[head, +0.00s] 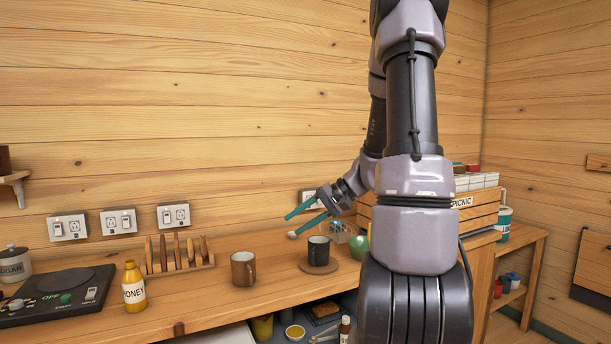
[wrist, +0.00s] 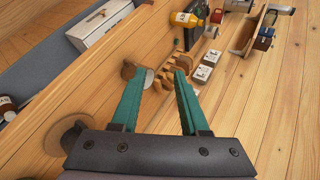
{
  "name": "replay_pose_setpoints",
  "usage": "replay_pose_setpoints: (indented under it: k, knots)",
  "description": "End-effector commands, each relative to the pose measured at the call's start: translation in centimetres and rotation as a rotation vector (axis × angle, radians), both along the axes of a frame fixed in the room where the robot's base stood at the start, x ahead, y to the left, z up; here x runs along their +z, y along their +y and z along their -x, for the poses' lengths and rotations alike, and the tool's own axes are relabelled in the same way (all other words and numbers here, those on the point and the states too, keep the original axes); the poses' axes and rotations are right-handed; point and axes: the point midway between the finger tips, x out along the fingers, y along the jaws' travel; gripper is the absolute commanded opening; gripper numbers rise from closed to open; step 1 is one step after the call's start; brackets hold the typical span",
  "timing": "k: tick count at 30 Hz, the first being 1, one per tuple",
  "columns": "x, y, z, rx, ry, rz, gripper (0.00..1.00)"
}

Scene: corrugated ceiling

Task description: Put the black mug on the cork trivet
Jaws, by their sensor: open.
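The black mug (head: 318,249) stands upright on the round cork trivet (head: 304,269) on the wooden counter. In the wrist view the trivet (wrist: 50,143) is at the lower left, and the dark mug (wrist: 74,136) on it is partly hidden by my gripper's body. My gripper (head: 290,226) has two teal fingers spread apart with nothing between them. It is above and behind the black mug, pointing left, and does not appear to touch it. The open fingers also show in the wrist view (wrist: 159,70).
A brown mug (head: 243,269) stands left of the trivet. Further left are a wooden rack (head: 178,267), a honey bottle (head: 134,287) and a black hotplate (head: 50,297). A green object (head: 359,246) and a picnic crate (head: 480,206) are to the right. Wall sockets (head: 173,215) line the back.

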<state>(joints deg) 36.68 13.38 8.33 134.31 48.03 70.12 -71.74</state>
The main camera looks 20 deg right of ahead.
Motion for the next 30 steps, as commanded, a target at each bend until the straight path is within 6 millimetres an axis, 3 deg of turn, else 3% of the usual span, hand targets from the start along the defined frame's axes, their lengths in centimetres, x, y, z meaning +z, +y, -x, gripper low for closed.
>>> replay_pose_setpoints:
  k: [3,9,18,24,30]
  knots:
    - [3.1,3.2,3.0,0.074,0.041,0.144,0.45]
    - [7.3,6.0,8.2,0.097,0.059,0.383,0.45]
    - [13.2,6.6,14.7,-0.028,-0.084,0.637,0.45]
    - [15.4,6.2,16.6,-0.107,-0.171,0.677,0.45]
    - [15.7,6.0,17.0,-0.127,-0.184,0.682,0.45]
